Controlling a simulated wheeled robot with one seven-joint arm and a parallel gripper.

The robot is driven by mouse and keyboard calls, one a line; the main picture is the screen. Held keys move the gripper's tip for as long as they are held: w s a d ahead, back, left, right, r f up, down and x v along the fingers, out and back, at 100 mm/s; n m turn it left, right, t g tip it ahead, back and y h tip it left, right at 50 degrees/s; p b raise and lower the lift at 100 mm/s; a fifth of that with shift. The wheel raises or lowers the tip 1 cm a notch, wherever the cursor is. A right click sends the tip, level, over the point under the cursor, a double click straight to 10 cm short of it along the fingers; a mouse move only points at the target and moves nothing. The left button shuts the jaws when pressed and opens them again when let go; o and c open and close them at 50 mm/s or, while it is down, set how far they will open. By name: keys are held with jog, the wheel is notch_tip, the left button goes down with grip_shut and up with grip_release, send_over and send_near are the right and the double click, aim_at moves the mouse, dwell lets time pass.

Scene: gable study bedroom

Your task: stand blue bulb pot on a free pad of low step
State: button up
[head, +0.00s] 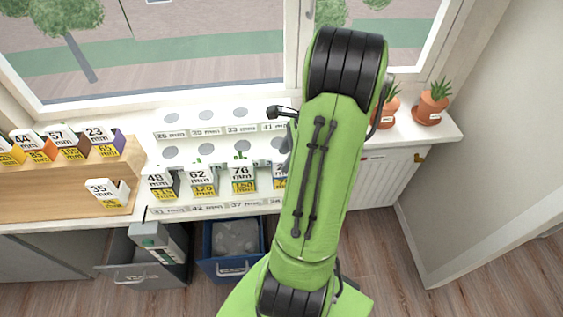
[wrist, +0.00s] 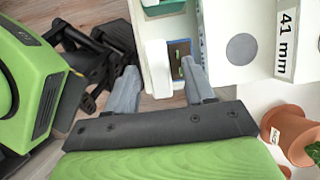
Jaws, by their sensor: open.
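A blue bulb pot (wrist: 180,52) with dark fill and green shoots shows just beyond the right fingertip in the wrist view. In the head view a blue-sided pot (head: 279,184) with a white label is partly hidden by my arm. My gripper (wrist: 158,67) is open and holds nothing. Its fingers are apart, with white surface and floor beyond them. In the head view my arm hides most of it. The white stepped stand (head: 222,130) has rows of grey round pads, several of them bare. I cannot tell which pads behind my arm are free.
Several labelled pots (head: 202,178) stand in a row left of the blue one. A wooden tray (head: 60,185) with more pots is at left. Terracotta plants (head: 431,108) stand on the right sill. Open bins (head: 233,240) are below the front edge. A window is behind.

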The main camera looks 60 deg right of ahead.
jog(key=p+v, duration=0.2)
jog(key=v, duration=0.5)
jog(key=w+a+r+n+h, duration=0.1)
jog(key=w+a+r+n, duration=0.25)
jog(key=a+n, duration=0.35)
jog(key=w+a+r+n+h, duration=0.1)
jog(key=w+a+r+n, duration=0.3)
jog(key=a, duration=0.5)
jog(key=s+a+r+n+t, duration=0.1)
jog(key=s+a+r+n, duration=0.1)
jog(key=s+a+n, duration=0.2)
jog(key=s+a+r+n+t, duration=0.1)
jog(key=s+a+r+n, duration=0.1)
jog(key=s+a+n, duration=0.3)
jog(key=a+n, duration=0.4)
jog(key=n, duration=0.3)
jog(key=shift+s+a+r+n+h, duration=0.15)
jog(key=shift+s+a+n+h, duration=0.05)
jog(key=shift+a+n+h, duration=0.2)
jog(key=shift+s+d, duration=0.1)
